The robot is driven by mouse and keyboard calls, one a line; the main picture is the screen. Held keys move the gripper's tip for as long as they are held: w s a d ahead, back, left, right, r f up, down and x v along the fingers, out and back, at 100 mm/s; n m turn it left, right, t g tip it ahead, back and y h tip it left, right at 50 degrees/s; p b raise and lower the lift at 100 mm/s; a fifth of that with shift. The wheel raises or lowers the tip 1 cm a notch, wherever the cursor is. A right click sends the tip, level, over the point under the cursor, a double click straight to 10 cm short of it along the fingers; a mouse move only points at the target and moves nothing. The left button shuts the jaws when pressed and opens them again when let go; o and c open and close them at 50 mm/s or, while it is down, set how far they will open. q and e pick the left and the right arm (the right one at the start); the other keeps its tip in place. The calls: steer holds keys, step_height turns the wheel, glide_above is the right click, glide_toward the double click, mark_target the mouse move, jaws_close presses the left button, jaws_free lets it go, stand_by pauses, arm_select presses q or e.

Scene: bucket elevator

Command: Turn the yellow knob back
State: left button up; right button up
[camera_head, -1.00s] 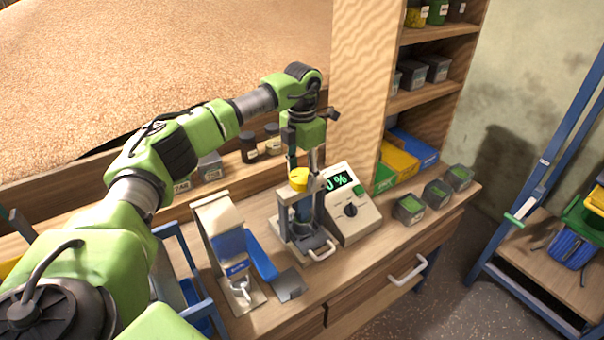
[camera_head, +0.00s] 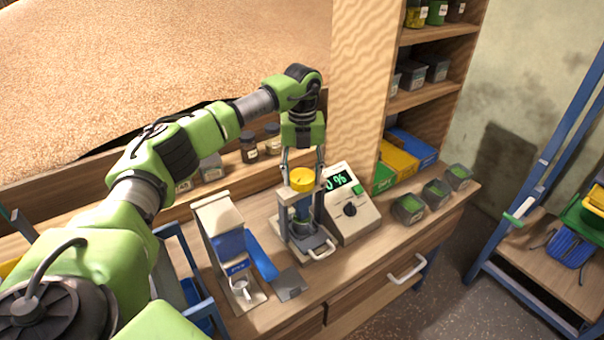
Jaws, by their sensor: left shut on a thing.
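The yellow knob (camera_head: 302,180) sits on top of a small press-like device (camera_head: 306,232) with a grey frame and a front handle, on the wooden bench. My left gripper (camera_head: 303,172) comes down from above, its two fingers on either side of the knob, shut on it. The device stands upright. My right gripper is not in view.
A beige meter (camera_head: 350,208) with a green display stands close to the device's right. A blue and grey dispenser (camera_head: 229,245) stands to the left. Several small dark containers (camera_head: 409,208) line the bench at right. Jars (camera_head: 249,147) stand behind, near the grain bin.

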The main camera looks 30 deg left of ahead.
arm_select(q)
steer(key=n, duration=0.5)
steer(key=shift+n+p, duration=0.3)
steer(key=n, duration=0.5)
steer(key=shift+w+n+p, duration=0.1)
steer(key=shift+n+p, duration=0.25)
steer(key=shift+n, duration=0.05)
steer(key=o, duration=1.1)
